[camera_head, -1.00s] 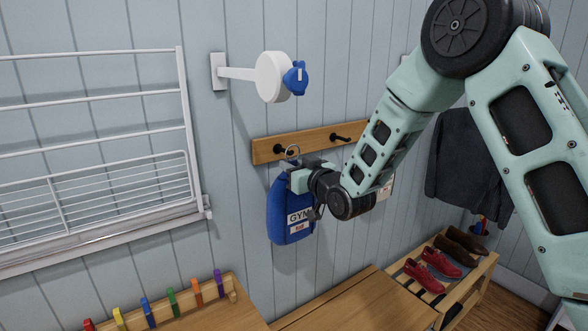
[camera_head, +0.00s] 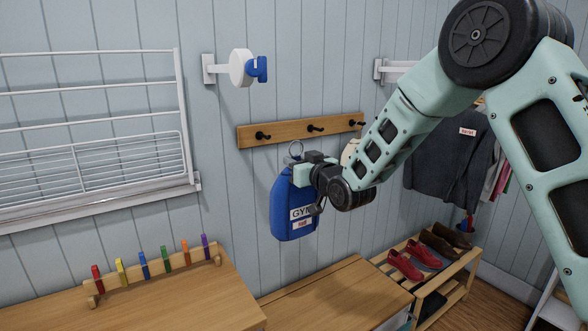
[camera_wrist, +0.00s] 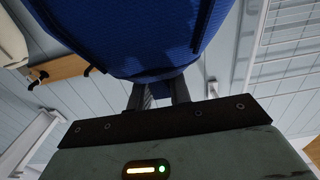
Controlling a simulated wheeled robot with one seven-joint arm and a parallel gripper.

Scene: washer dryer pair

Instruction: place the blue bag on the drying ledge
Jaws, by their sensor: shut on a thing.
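The blue bag (camera_head: 283,215), with a white "GYM" label and a ring at its top, hangs upright from my gripper (camera_head: 300,174), which is shut on its top. The bag is in front of the wall, below the peg rail, with its ring apart from the pegs. In the wrist view the bag (camera_wrist: 125,30) fills the upper middle, just beyond the fingers (camera_wrist: 158,96). At the left in the head view is a white wall-mounted wire drying rack (camera_head: 90,130) with a ledge-like bottom rail (camera_head: 100,207). Which surface is the drying ledge I cannot tell for sure.
A wooden peg rail (camera_head: 290,131) has black pegs. A white wall bracket with a round head (camera_head: 241,68) sticks out above. Wooden counters (camera_head: 170,295) lie below, with a rack of coloured clips (camera_head: 155,268). Dark clothing (camera_head: 450,155) and a shoe rack (camera_head: 440,260) are at the right.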

